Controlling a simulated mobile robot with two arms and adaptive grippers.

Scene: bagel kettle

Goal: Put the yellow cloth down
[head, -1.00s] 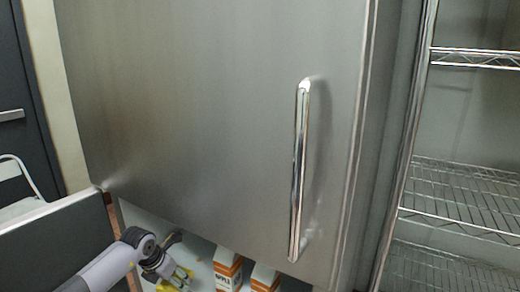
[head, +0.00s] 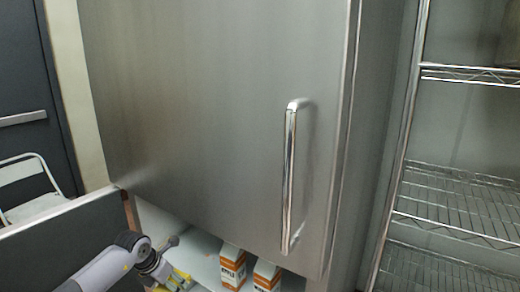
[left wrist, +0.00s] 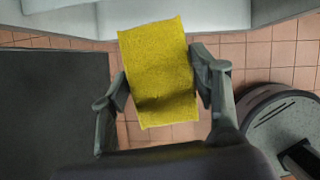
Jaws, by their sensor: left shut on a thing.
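The yellow cloth (left wrist: 158,65) hangs between the fingers of my left gripper (left wrist: 162,90) in the left wrist view. The gripper is shut on it, one finger against each side. The cloth is flat and roughly rectangular, with tiled floor seen beyond it. In the head view the left gripper (head: 172,276) is at the bottom, below the steel door, with a bit of yellow at its fingers. My right gripper is in neither view.
A steel door (head: 210,120) with a long handle (head: 290,175) fills the middle. Two orange-and-white cartons (head: 233,267) stand on a white shelf (head: 200,252) below it. A wire rack (head: 460,195) stands at the right. A dark panel (head: 70,240) is at the left.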

